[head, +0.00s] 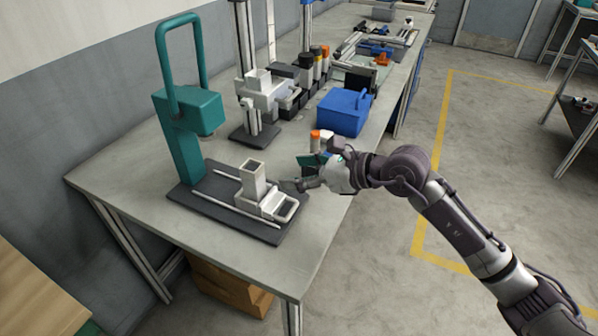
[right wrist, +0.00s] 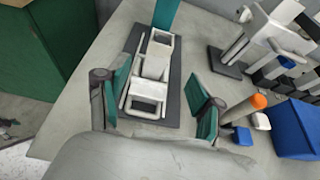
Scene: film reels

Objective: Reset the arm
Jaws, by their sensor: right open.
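My right arm (head: 455,220) reaches in from the lower right over the table. Its gripper (head: 297,176) is beside the pale sliding fixture (head: 252,184), on its right. The right wrist view shows the gripper (right wrist: 158,85) with its two teal-padded fingers wide apart and nothing held between them. The fixture (right wrist: 155,62), with a square upright tube and a looped handle (head: 287,208), sits on a dark base plate (head: 205,207). In the right wrist view the handle (right wrist: 147,102) lies ahead of the fingers; contact cannot be told. My left gripper is out of view.
A teal press (head: 178,140) stands at the plate's back end. A blue box (head: 342,112), an orange-capped item (right wrist: 258,101) and a pale machine (head: 262,92) crowd the table (head: 135,168) farther back. The table's front corner is bare. Open floor (head: 400,290) lies to the right.

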